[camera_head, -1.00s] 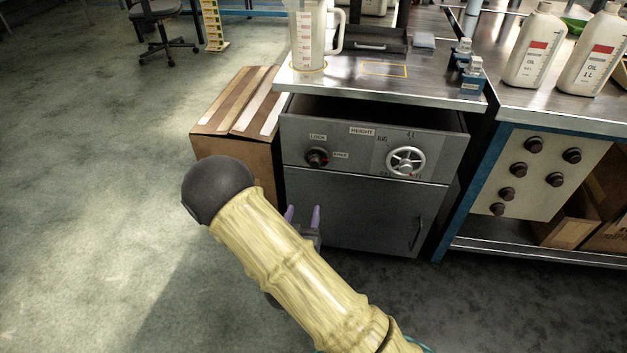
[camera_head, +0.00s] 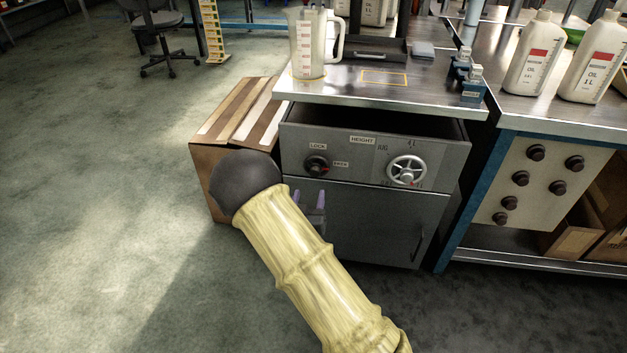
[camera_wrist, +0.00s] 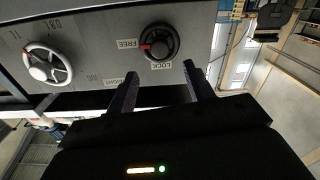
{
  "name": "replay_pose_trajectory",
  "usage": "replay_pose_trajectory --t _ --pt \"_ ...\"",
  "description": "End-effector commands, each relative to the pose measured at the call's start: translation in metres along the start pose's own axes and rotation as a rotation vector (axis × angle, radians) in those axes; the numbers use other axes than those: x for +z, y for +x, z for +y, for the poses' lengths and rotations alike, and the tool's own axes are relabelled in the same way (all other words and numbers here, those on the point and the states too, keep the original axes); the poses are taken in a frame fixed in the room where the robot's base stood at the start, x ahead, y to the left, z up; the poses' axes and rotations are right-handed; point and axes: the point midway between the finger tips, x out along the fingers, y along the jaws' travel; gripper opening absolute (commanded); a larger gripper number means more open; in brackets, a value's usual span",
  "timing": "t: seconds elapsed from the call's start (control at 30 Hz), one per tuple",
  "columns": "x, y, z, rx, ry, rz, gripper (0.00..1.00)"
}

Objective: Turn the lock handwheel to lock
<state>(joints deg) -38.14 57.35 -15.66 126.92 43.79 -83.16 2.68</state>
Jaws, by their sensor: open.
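The lock handwheel is a small dark knob with a red mark (camera_head: 316,166), on the left of the grey cabinet's front panel (camera_head: 345,148), below a LOCK label and beside a second label. In the wrist view the knob (camera_wrist: 159,42) sits between the LOCK and FREE labels, its red mark on the FREE side. My gripper (camera_head: 309,199) is open, with two purple-grey fingers pointing up just below the knob. In the wrist view the fingertips (camera_wrist: 159,83) show below the knob, apart from it, with nothing between them.
A silver handwheel (camera_head: 406,171) is on the right of the panel. A clear measuring jug (camera_head: 308,45) stands on the metal top above. A cardboard box (camera_head: 222,122) stands left of the cabinet. Oil bottles (camera_head: 531,55) stand on the right bench.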

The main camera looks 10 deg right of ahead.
Motion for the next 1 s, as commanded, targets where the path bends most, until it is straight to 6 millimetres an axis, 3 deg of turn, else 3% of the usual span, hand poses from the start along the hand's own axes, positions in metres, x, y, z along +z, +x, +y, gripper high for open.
replay_pose_trajectory --t 0.4,0.6,0.83,0.87,1.0 --pt "0.001 0.072 0.000 0.002 0.003 0.002 0.52" --pt "0.000 0.086 0.000 0.000 0.001 0.000 0.52" --pt "0.000 0.086 0.000 0.000 0.000 -0.001 0.52" --pt "0.000 0.086 0.000 0.000 0.000 -0.001 0.50" --pt "0.000 0.086 0.000 0.000 0.001 0.000 0.23"
